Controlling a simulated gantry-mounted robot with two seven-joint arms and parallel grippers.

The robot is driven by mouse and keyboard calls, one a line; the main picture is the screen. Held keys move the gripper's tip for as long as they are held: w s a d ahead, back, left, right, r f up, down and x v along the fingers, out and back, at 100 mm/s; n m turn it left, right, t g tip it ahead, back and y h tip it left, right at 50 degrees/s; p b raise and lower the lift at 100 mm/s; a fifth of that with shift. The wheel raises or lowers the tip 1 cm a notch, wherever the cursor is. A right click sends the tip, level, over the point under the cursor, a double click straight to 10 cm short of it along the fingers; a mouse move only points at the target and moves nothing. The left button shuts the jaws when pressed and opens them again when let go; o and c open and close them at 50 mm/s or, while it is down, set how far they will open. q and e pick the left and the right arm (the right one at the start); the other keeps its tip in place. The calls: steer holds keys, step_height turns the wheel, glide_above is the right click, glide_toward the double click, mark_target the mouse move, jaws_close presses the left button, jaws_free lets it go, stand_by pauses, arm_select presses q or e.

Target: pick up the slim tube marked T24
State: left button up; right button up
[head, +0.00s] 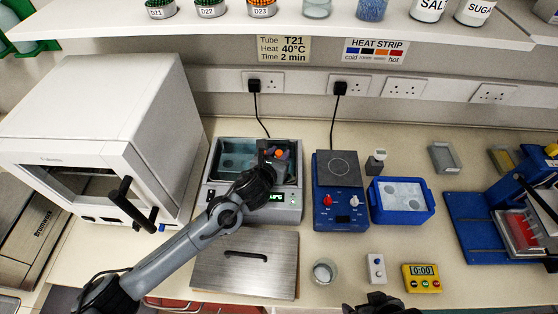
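My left gripper (268,152) is over the right part of the open water bath (288,212), pointing away from me. A small orange cap (279,152) shows right at its fingertips; it may top a slim tube, but its body is hidden. I cannot read a T24 mark anywhere, nor tell whether the fingers are closed on the cap. My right gripper (381,304) shows only as a dark piece at the bottom edge, its fingers unclear.
The steel lid (220,270) lies in front of the bath. A white oven (90,115) stands left. A blue hotplate (328,215), blue tub (402,217), glass beaker (324,270) and yellow timer (422,284) are to the right. A blue press (470,225) stands far right.

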arm_select(q)
steer(key=shift+x, duration=1.05)
jaws_close()
